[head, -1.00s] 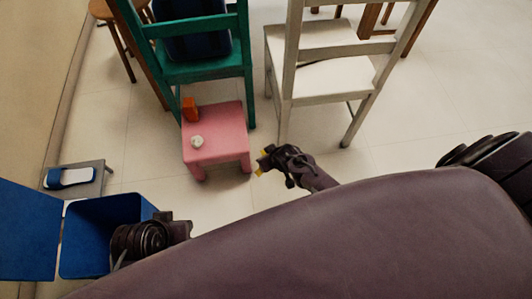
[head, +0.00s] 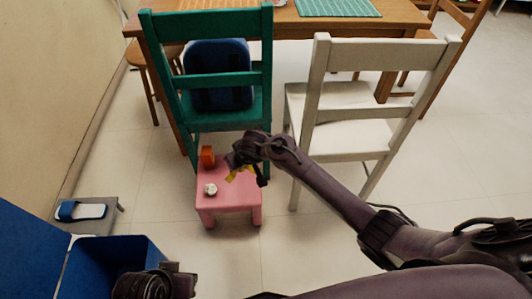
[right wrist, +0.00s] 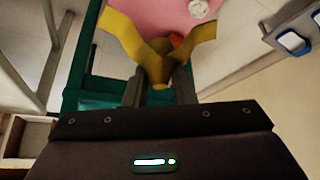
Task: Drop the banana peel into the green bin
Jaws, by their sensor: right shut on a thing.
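The yellow banana peel (head: 232,174) hangs from my right gripper (head: 238,163), over the back part of the pink stool in the head view. In the right wrist view the peel (right wrist: 155,55) is pinched between the two fingers (right wrist: 160,88), its arms spread to both sides. A blue bin (head: 105,262) with its blue lid (head: 28,250) swung open to the left stands at the lower left. No green bin shows. A dark part of my left arm shows beside the bin and hides part of it; no left fingers are visible.
The pink stool (head: 222,201) bears an orange object (head: 207,156) and a crumpled white piece (head: 210,189). Behind stand a green chair (head: 207,114) with a blue bag, a white chair (head: 335,142) and a wooden table. A sandal (head: 82,211) lies on a grey stand. Floor between stool and bin is clear.

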